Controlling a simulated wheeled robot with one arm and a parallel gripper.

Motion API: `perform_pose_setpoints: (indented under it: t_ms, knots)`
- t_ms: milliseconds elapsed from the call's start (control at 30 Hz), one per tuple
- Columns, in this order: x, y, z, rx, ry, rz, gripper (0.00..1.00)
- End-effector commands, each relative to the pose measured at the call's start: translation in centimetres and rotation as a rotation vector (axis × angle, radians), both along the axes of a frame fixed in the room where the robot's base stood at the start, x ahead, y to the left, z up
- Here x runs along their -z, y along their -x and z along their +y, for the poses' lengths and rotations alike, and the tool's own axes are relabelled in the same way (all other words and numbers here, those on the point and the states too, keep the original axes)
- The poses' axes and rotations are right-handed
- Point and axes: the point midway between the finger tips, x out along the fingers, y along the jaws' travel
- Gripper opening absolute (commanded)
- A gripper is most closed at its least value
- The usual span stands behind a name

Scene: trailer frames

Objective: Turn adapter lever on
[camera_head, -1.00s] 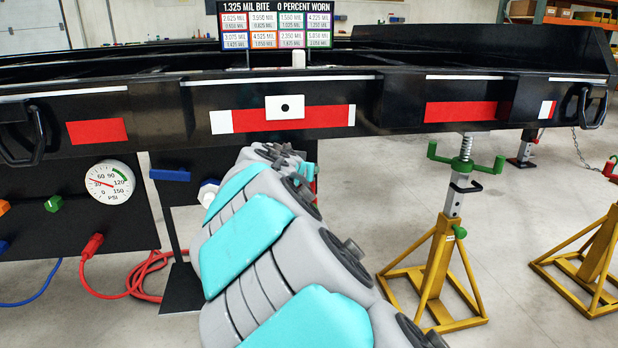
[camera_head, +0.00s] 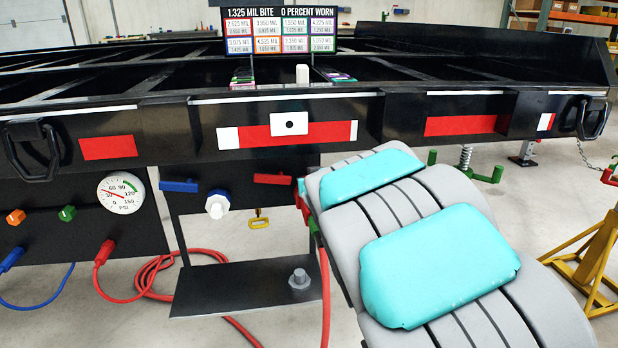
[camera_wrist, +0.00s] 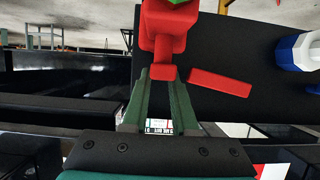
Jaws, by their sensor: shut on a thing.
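A red lever (camera_head: 273,179) lies nearly level on the black panel under the trailer beam. It also shows in the wrist view (camera_wrist: 217,82), slightly slanted. A blue lever (camera_head: 179,186) lies further left in the head view. A red connector (camera_wrist: 163,32) with a green part sits beside the red lever. In the wrist view, the dark green fingers of my gripper (camera_wrist: 163,78) are shut on the lower end of this connector. The red lever is just outside the fingers, to their right. In the head view my arm hides the gripper and most of the connector (camera_head: 303,203).
A white knob (camera_head: 217,204) sits between the two levers. A red hose (camera_head: 325,290) hangs below the connector, above a black shelf (camera_head: 235,290). A pressure gauge (camera_head: 121,193) is at left. A yellow stand (camera_head: 592,265) is at right. The trailer beam (camera_head: 400,115) runs above.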

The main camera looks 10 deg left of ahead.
Motion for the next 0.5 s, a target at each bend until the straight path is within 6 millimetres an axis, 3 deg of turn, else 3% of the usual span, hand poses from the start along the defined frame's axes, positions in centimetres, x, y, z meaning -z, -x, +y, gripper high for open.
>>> perform_pose_setpoints:
  t_ms: [333, 367, 500]
  knots:
    - [0.07, 0.01, 0.04, -0.002, 0.000, 0.001, 0.00]
    - [0.07, 0.01, 0.04, -0.002, 0.000, 0.001, 0.27]
    - [0.07, 0.01, 0.04, -0.002, 0.000, 0.000, 0.43]
